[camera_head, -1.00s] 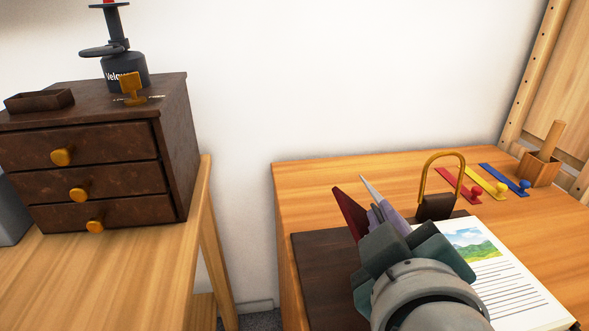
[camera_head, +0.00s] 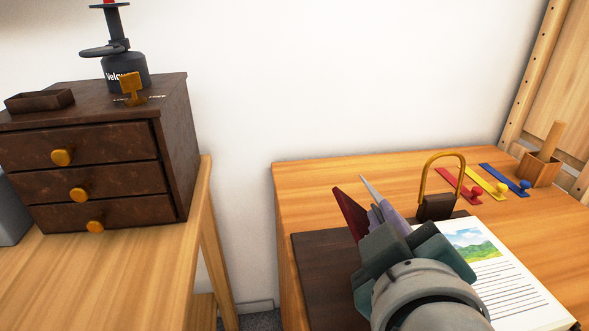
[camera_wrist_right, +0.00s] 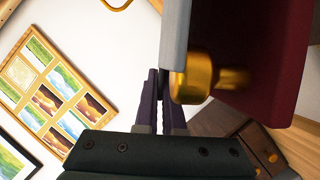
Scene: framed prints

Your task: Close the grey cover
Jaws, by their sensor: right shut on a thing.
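The grey cover (camera_wrist_right: 175,45) shows in the right wrist view as a narrow upright panel, seen nearly edge-on. A gold knob (camera_wrist_right: 205,78) and a dark red panel (camera_wrist_right: 270,60) are beside it. In the head view, a slim pale grey tip (camera_head: 369,187) and the dark red panel (camera_head: 350,213) stand up beyond my right gripper (camera_head: 385,212). My right gripper's purple fingers (camera_wrist_right: 160,100) are shut on the grey cover near its lower edge. My wrist hides the lower part in the head view. My left gripper is not in view.
Behind are a gold-handled dark block (camera_head: 436,207), coloured strips (camera_head: 483,180) and a wooden holder (camera_head: 540,168). A drawer cabinet (camera_head: 90,165) stands left, across a gap.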

